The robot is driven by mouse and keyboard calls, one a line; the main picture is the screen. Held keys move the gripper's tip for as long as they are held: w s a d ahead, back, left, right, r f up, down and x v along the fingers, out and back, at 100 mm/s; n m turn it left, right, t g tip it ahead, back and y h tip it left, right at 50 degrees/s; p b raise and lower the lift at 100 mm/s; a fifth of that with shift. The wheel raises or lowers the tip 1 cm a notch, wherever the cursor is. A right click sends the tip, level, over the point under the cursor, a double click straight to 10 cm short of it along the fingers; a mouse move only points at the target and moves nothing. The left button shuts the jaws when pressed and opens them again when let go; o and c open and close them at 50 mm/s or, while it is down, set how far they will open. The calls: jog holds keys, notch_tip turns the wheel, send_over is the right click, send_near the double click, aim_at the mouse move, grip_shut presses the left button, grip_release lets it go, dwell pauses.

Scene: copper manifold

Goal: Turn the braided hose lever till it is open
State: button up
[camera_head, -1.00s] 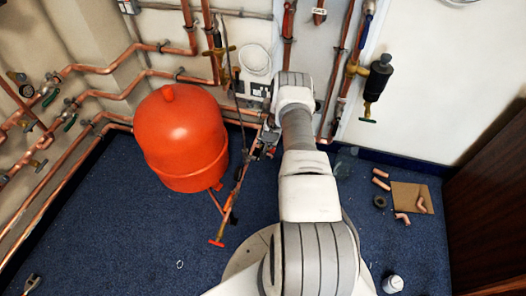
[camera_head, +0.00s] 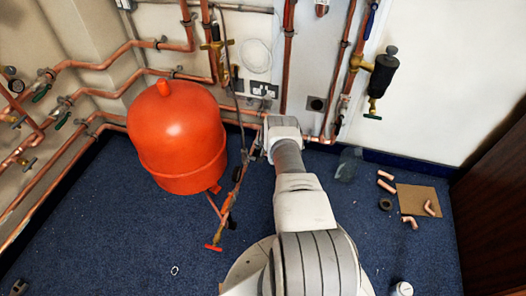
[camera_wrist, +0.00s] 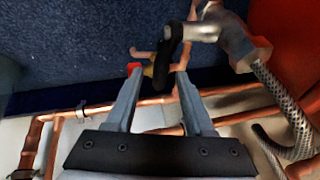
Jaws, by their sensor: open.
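The braided hose (camera_wrist: 285,105) shows at the right of the wrist view, running down from a grey metal fitting (camera_wrist: 205,32). A black lever (camera_wrist: 168,58) hangs from that fitting. My gripper (camera_wrist: 159,70) is open, and the black lever shows between its two fingertips, nearer the right one. I cannot tell whether either finger touches it. In the head view the dark hose (camera_head: 236,90) hangs down the wall beside the red tank, and my wrist hides most of the gripper and the lever.
The red tank (camera_head: 178,140) stands left of my arm. Copper pipes (camera_head: 110,65) line the walls; one crosses behind my fingers in the wrist view (camera_wrist: 100,108). A cardboard piece (camera_head: 415,198) and loose copper elbows (camera_head: 386,186) lie on the blue floor at right.

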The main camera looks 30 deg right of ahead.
grip_shut()
dwell(0.3)
dwell(1.2)
